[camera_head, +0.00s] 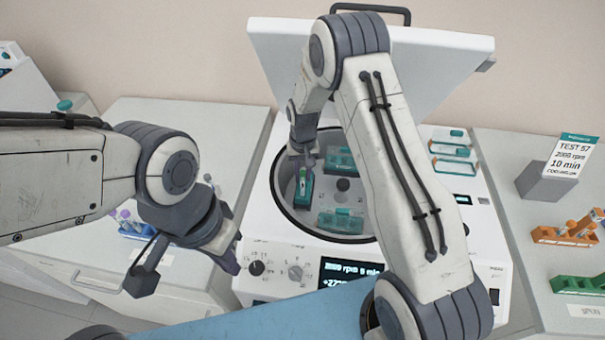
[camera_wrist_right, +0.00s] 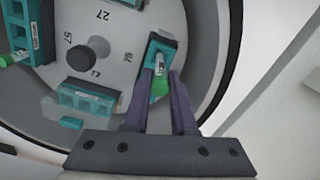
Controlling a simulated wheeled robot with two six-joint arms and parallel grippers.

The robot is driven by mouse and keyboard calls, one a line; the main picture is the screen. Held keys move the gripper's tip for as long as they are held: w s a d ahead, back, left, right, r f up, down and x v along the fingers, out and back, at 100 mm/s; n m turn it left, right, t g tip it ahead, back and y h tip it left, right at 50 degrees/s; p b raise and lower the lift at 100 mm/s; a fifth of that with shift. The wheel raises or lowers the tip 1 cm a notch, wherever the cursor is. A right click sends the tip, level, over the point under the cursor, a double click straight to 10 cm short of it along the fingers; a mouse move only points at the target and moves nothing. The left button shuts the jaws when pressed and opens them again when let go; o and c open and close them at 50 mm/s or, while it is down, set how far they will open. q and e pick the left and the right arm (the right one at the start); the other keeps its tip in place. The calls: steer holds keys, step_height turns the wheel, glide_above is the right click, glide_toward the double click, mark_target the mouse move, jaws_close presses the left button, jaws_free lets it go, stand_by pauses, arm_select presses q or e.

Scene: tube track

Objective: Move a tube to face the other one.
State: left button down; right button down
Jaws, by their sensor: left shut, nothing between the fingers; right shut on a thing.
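An open centrifuge (camera_head: 275,268) stands in the middle of the head view, with teal buckets around a central hub (camera_wrist_right: 86,54). My right gripper (camera_wrist_right: 160,78) reaches down into its bowl and is shut on a green-capped tube (camera_wrist_right: 158,84). This tube sits at least partly in the teal bucket (camera_wrist_right: 165,47) at the left of the bowl in the head view; its depth is unclear. Another green-capped tube (camera_wrist_right: 14,58) sits in the bucket across the hub; my right arm hides that bucket in the head view. My left gripper (camera_head: 232,262) is shut and empty, outside the bowl.
The raised lid (camera_head: 400,70) stands behind the bowl. Two further buckets (camera_wrist_right: 90,98) (camera_head: 340,160) show no tube I can make out. Orange (camera_head: 565,236) and green racks (camera_head: 577,285) and a sign (camera_head: 572,158) are on the right counter. A blue rack (camera_head: 135,228) is at left.

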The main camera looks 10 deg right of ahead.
mark_target(303, 181)
steer(key=shift+f, duration=0.15)
steer(key=shift+f+b, duration=1.15)
steer(key=shift+f, duration=0.35)
steer(key=shift+f, duration=0.1)
steer(key=c, duration=0.7)
jaws_free()
steer(key=shift+o, duration=0.2)
step_height(303, 181, up, 10)
steer(key=shift+f+b, duration=0.25)
steer(key=shift+b, duration=1)
steer(key=shift+r, duration=0.55)
